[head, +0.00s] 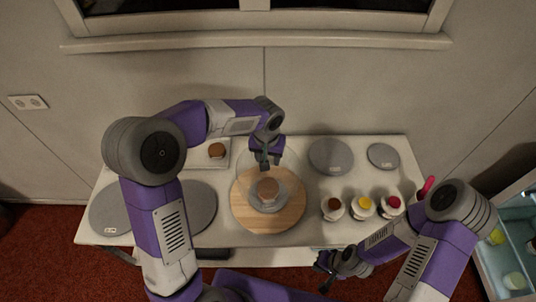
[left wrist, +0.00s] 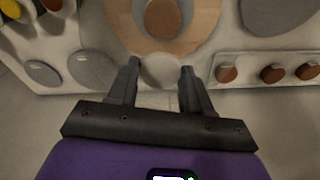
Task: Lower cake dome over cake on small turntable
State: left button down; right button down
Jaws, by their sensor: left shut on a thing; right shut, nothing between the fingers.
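A brown cake (head: 267,187) sits near the middle of a round wooden turntable (head: 242,214) at the table's centre. A clear, see-through dome (head: 246,163) shows faintly around and above the cake; I cannot tell how far its rim is above the wood. My left gripper (head: 264,162) points down over the dome's back part and is shut on it. In the left wrist view the fingers (left wrist: 158,82) stand on either side of a pale rounded part, with the cake (left wrist: 163,18) beyond. My right gripper (head: 326,266) is shut and empty before the table's front edge.
Grey discs (head: 110,208) lie at the table's left and back right (head: 331,156). Several small cups with brown, yellow (head: 364,206) and red tops stand right of the wood. A tray with a brown cake (head: 217,150) is behind left. A shelf (head: 510,245) stands at right.

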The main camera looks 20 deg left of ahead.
pick_arm(q)
notch_tip(320, 180, down, 4)
jog(key=shift+r+b, duration=0.2)
jog(key=shift+b, duration=0.8)
notch_tip(320, 180, down, 7)
jog(key=b, duration=0.6)
jog(key=shift+r, duration=0.15)
jog(key=shift+f+b, duration=0.4)
jog(key=shift+f, duration=0.05)
jog(key=shift+c, duration=2)
grip_release()
jog(key=shift+r, duration=0.15)
jog(key=shift+r+p, duration=2.55)
jog(key=shift+r, duration=0.9)
jog(key=shift+f, duration=0.1)
